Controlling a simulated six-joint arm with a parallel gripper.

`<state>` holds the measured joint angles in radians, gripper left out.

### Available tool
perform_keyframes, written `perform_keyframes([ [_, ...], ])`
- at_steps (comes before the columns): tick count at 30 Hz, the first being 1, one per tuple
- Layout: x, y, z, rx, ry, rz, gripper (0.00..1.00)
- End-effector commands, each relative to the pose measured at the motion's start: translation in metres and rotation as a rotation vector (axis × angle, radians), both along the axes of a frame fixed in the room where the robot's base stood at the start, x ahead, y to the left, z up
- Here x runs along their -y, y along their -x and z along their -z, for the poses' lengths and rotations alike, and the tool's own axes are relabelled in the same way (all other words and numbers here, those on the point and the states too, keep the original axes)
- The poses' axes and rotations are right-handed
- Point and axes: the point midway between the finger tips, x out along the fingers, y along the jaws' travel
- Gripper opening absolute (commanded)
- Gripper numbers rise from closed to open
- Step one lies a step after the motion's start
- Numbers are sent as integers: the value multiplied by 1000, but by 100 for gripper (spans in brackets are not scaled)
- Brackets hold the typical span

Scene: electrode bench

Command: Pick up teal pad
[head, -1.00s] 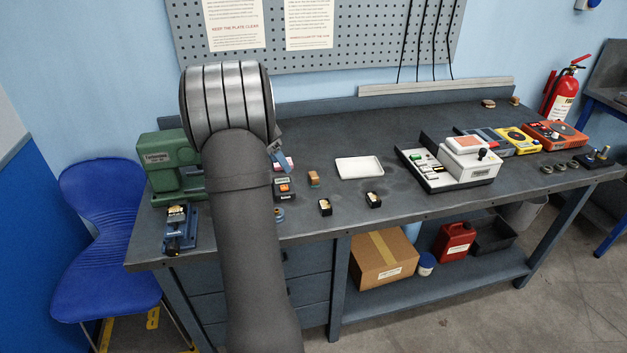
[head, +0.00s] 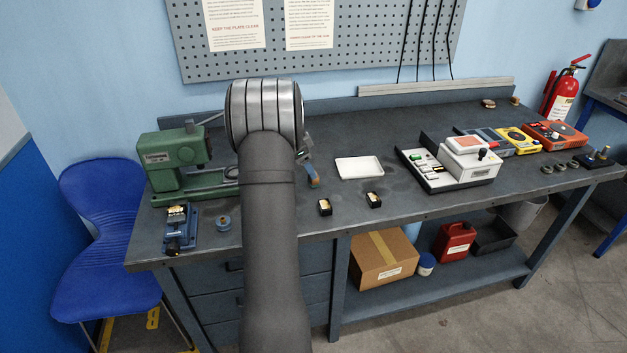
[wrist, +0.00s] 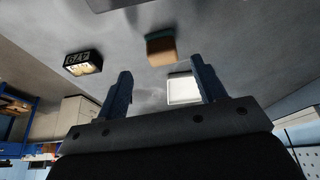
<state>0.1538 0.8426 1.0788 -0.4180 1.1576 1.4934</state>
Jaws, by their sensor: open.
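The likely teal pad is a small block (wrist: 161,50) with a teal layer on a brown-orange body. In the wrist view it lies on the bench just beyond my fingertips, roughly centred between them. In the head view the block (head: 315,183) shows only in part beside the end of my arm. My gripper (wrist: 161,66) is open and empty, with its two blue fingers apart. I see no contact with the block. In the head view my arm hides most of the gripper.
A white tray (head: 359,167) lies right of the block. A green machine (head: 172,160) stands left. The bench between tray and white device (head: 468,158) is clear.

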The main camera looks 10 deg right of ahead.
Motion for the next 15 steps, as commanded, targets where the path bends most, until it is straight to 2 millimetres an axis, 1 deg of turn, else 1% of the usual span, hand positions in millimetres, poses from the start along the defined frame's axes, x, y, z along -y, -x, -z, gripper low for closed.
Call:
perform_keyframes([
  [5, 4, -1, 9, -2, 0, 1, 64],
  [8, 9, -3, 20, -2, 0, 1, 64],
  [12, 18, -5, 40, -2, 0, 0, 64],
  [15, 21, -6, 48, 0, 0, -1, 64],
])
